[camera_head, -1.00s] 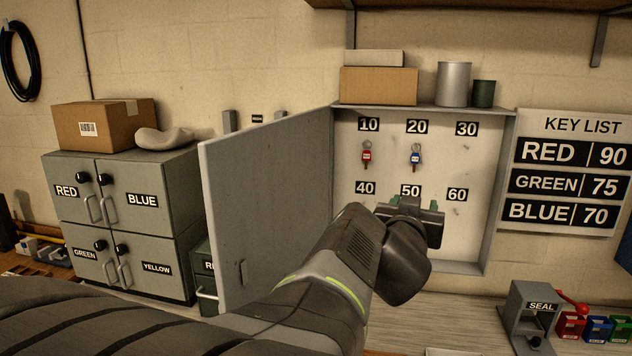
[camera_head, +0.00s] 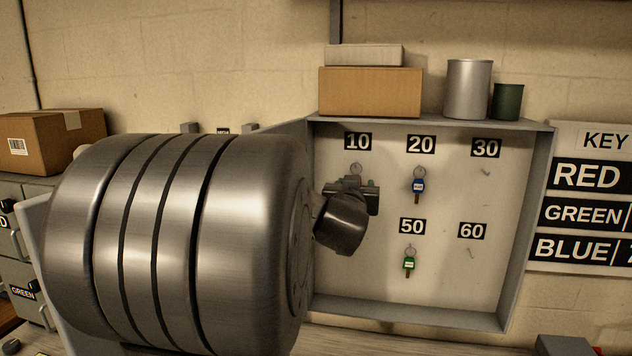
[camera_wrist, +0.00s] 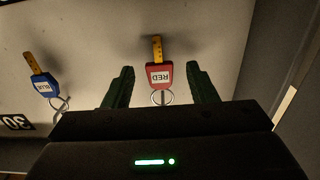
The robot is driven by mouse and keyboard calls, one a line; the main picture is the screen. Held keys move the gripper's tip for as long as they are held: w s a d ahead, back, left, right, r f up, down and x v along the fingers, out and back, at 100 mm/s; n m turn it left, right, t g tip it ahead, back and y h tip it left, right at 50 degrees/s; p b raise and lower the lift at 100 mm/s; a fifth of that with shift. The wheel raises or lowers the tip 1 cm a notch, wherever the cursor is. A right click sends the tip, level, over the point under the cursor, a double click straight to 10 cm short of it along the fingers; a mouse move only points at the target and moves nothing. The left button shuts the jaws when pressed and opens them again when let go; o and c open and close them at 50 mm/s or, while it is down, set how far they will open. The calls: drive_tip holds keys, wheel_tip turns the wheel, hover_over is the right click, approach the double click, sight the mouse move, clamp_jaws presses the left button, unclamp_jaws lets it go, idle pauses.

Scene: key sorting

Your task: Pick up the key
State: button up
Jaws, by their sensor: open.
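In the wrist view the red key (camera_wrist: 160,77) hangs by its ring, its tag reading RED, between the two green fingers of my gripper (camera_wrist: 160,70). The fingers are open, with a gap on each side of the key. In the head view my gripper (camera_head: 353,184) is just below the 10 label and covers the red key; only a ring shows above it. The blue key (camera_head: 418,184) hangs under 20 and also shows at left in the wrist view (camera_wrist: 43,84). The green key (camera_head: 409,263) hangs under 50.
The open key cabinet (camera_head: 404,316) has side walls around the hooks. The hooks under 30 and 60 are empty. A cardboard box (camera_head: 370,92) and two cans (camera_head: 467,88) stand on top. The key list (camera_head: 590,197) is on the wall to the right.

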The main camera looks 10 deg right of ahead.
drive_tip(key=shift+w+d, duration=0.15)
drive_tip(key=shift+w, duration=0.05)
drive_tip(key=shift+c, duration=0.2)
drive_tip(key=c, duration=1)
drive_tip(key=shift+r, duration=0.15)
